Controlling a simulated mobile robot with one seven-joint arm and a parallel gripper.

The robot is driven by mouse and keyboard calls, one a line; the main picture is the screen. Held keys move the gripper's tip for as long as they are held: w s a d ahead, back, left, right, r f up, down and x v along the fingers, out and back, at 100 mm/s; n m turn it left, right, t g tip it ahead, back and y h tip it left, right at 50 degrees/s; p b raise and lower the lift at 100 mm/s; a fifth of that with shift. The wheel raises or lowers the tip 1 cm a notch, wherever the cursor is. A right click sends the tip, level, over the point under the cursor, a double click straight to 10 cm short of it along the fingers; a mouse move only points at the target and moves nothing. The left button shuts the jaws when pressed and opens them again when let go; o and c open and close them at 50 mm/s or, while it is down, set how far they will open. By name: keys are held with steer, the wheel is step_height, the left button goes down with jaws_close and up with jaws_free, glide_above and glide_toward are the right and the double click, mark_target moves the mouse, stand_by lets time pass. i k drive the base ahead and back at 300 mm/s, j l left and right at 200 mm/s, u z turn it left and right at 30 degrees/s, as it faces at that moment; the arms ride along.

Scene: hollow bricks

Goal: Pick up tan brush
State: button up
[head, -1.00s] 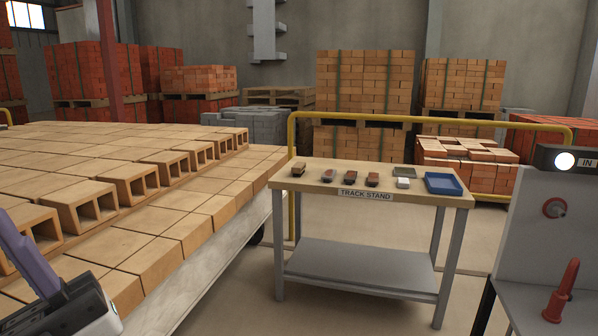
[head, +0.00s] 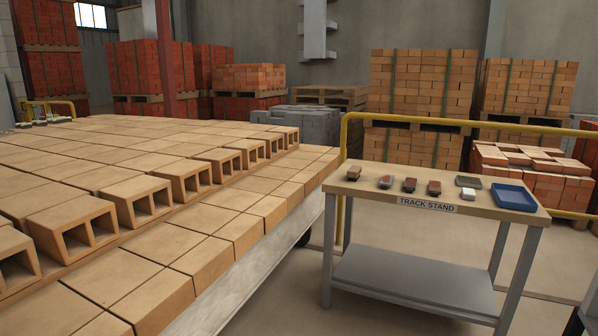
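The track stand (head: 391,197), a wooden-topped table with grey legs, stands right of centre in the head view. At the left of its top lies a small brown item (head: 354,173) with a lighter top. Beside it in a row lie a grey and reddish item (head: 386,181) and two reddish-brown items, one in the middle (head: 410,185) and one to the right (head: 434,187). They are too small for me to tell which, if any, is the tan brush. My gripper is not in view.
A blue tray (head: 516,198), a grey tray (head: 468,181) and a white block (head: 468,195) are on the stand's right half. A wide bed of tan hollow bricks (head: 143,200) fills the left. A yellow rail (head: 440,122) runs behind the stand. Small items (head: 45,121) sit far left.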

mark_target(353, 173)
steer(key=i+l+u, duration=0.75)
steer(key=i+l, duration=0.25)
steer(key=i+l+u, duration=0.15)
steer(key=i+l, duration=0.25)
steer(key=l, duration=0.15)
steer(key=i+l, duration=0.25)
steer(key=l, duration=0.15)
steer(key=i+l, duration=0.25)
steer(key=l, duration=0.15)
steer(key=i+l, duration=0.25)
steer(key=l, duration=0.2)
steer(key=i+l, duration=0.25)
steer(key=l, duration=0.15)
steer(key=i+l, duration=0.25)
steer(key=l, duration=0.15)
steer(key=i+l, duration=0.25)
steer(key=l, duration=0.15)
steer(key=u, duration=0.05)
